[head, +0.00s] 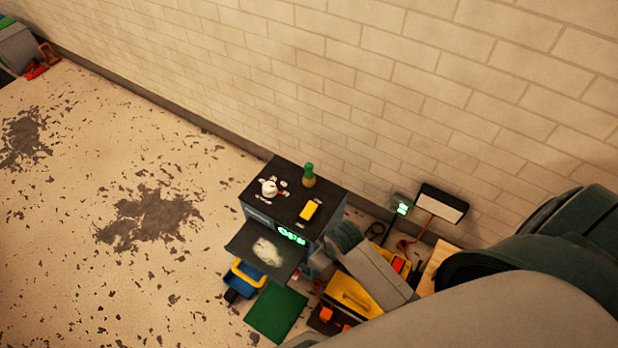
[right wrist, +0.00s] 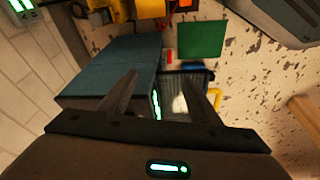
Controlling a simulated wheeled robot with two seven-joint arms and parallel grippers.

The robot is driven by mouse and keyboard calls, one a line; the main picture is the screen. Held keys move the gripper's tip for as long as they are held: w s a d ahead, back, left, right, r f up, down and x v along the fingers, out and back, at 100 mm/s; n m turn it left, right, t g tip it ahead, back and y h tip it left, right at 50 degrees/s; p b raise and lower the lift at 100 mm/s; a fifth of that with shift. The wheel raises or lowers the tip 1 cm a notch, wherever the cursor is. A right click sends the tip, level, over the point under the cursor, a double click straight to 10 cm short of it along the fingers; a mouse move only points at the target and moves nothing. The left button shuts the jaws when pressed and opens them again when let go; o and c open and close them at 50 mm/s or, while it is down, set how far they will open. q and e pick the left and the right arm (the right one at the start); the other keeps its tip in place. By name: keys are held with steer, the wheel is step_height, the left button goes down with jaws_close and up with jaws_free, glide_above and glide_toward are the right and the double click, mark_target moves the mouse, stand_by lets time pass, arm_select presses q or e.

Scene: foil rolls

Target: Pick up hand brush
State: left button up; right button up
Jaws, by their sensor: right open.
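I cannot make out a hand brush for certain in either view. In the head view a small yellow block-like item (head: 310,210) lies on the dark top of a cabinet (head: 284,206); whether it is the brush I cannot tell. A green and yellow bottle (head: 309,177) and a small white item (head: 269,188) stand near it. My right gripper (right wrist: 168,90) is open in the right wrist view, with the teal cabinet (right wrist: 110,70) and its tray (right wrist: 195,80) beyond the fingers. Nothing shows between the fingertips. My left gripper is not in view.
The tray (head: 249,240) holds a pale pile. Below it are a blue and yellow bucket (head: 243,281) and a green mat (head: 275,312). A yellow case (head: 352,294) and other clutter crowd the right. A brick wall (head: 330,80) runs behind. Open floor (head: 100,270) lies left.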

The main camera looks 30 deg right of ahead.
steer(key=shift+n+g+h, duration=0.3)
steer(key=shift+n+g, duration=0.4)
steer(key=w+d+r, duration=0.1)
steer(key=w+r, duration=0.1)
steer(key=w, duration=0.3)
steer(key=w+d+r, duration=0.2)
steer(key=w, duration=0.3)
steer(key=w+d+r+b, duration=0.1)
steer(key=w, duration=0.4)
steer(key=shift+d+r, duration=0.3)
steer(key=shift+r, duration=0.1)
steer(key=w+d+r+g, duration=0.1)
steer(key=w+d+r, duration=0.2)
steer(key=w+r, duration=0.4)
arm_select(q)
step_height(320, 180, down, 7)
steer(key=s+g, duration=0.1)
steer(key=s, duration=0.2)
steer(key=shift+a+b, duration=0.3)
steer(key=shift+b, duration=0.15)
arm_select(e)
step_height(320, 180, up, 8)
steer(key=n, duration=0.1)
glide_above(310, 164)
steer(key=shift+w+d+f+g, duration=0.1)
steer(key=shift+f+g, duration=0.1)
steer(key=shift+g, duration=0.2)
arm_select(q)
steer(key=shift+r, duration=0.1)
